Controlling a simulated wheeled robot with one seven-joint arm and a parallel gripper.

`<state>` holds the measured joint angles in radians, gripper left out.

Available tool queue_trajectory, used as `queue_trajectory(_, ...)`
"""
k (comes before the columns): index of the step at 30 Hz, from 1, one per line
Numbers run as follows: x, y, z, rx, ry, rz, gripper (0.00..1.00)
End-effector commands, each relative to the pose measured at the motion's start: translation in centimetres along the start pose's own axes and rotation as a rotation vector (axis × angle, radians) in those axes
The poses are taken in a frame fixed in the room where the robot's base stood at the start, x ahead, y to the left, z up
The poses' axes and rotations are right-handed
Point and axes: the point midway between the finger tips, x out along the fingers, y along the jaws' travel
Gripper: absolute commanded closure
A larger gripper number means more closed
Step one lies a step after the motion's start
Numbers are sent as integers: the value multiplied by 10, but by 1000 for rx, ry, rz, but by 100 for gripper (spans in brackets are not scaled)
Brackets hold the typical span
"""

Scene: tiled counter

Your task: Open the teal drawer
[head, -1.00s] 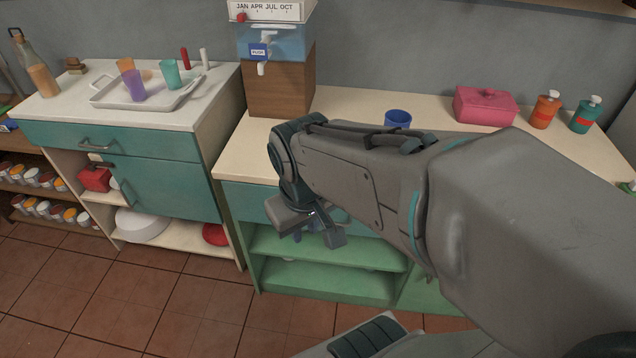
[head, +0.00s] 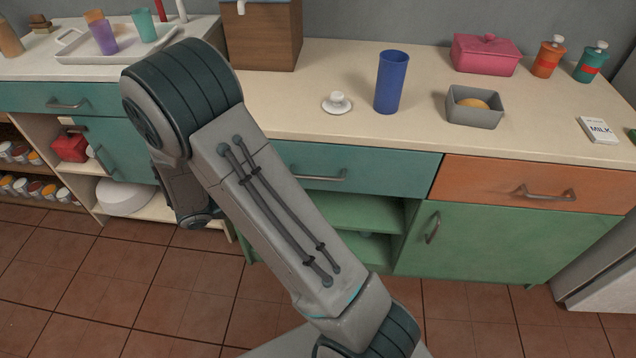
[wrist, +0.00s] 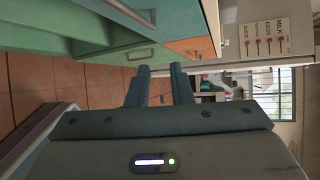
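A teal drawer (head: 395,182) with a grey bar handle (head: 318,177) sits under the middle counter in the head view. It looks shut, and my arm covers its left part. Another teal drawer (head: 25,98) with a bar handle (head: 66,104) is in the left cabinet, also shut. My gripper is hidden or cannot be made out behind my arm in the head view. In the wrist view my gripper (wrist: 160,72) has its two fingers apart with nothing between them. It touches no drawer handle there; a teal front (wrist: 150,18) lies beyond, above the fingers.
An orange drawer (head: 480,182) and a green door (head: 480,245) adjoin the middle teal drawer on the right. A blue cup (head: 391,82), a grey box (head: 474,118) and a pink dish (head: 485,68) stand on the counter. Tiled floor (head: 180,300) lies clear in front.

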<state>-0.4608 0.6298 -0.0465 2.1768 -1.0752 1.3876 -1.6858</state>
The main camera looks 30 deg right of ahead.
Motion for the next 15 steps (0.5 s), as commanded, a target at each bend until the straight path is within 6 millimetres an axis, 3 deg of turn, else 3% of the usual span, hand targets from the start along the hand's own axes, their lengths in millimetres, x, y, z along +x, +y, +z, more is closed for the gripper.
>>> queue_trajectory(1, 0, 18, 4, -98, -45, -38, 80)
queue_trajectory(6, -4, 44, 15, -320, -144, -126, 80)
queue_trajectory(11, -2, 51, 19, -390, -171, -158, 80)
queue_trajectory(15, 15, 49, 23, -393, -170, -159, 80)
